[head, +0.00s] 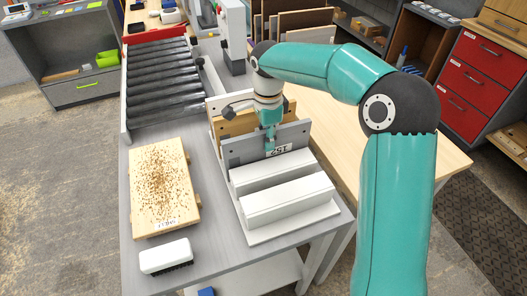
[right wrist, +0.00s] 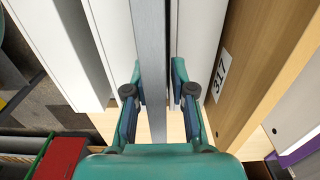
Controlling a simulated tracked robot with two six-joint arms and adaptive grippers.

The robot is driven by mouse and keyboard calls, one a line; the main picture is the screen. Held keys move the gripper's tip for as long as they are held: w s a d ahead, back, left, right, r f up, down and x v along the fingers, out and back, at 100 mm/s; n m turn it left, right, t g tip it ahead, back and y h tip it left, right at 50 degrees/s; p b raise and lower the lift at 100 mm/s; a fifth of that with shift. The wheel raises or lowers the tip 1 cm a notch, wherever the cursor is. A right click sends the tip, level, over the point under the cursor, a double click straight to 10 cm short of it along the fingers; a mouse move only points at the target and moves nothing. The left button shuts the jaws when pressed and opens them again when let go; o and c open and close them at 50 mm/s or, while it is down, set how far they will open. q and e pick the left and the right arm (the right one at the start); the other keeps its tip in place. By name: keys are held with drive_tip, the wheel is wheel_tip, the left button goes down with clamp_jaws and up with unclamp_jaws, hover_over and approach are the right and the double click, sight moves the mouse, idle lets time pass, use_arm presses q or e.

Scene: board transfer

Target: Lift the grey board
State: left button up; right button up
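The grey board (head: 240,150) stands upright in a white slotted rack (head: 290,204), its label facing the front. My right gripper (head: 270,142) is at the board's top edge, pointing down. In the right wrist view the grey board (right wrist: 149,50) runs between the two fingers of my right gripper (right wrist: 158,88). The fingers are apart, one on each side of the board. A narrow gap shows at the right finger; whether the left finger touches the board I cannot tell. My left gripper is not in view.
A wooden board (head: 238,124) stands close behind the grey one; its label shows in the right wrist view (right wrist: 245,70). A crumb-covered wooden board (head: 165,185) and a white brush (head: 166,256) lie left of the rack. A roller conveyor (head: 163,82) is at the back left.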

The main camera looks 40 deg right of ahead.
clamp_jaws()
drive_tip(key=shift+r, duration=0.15)
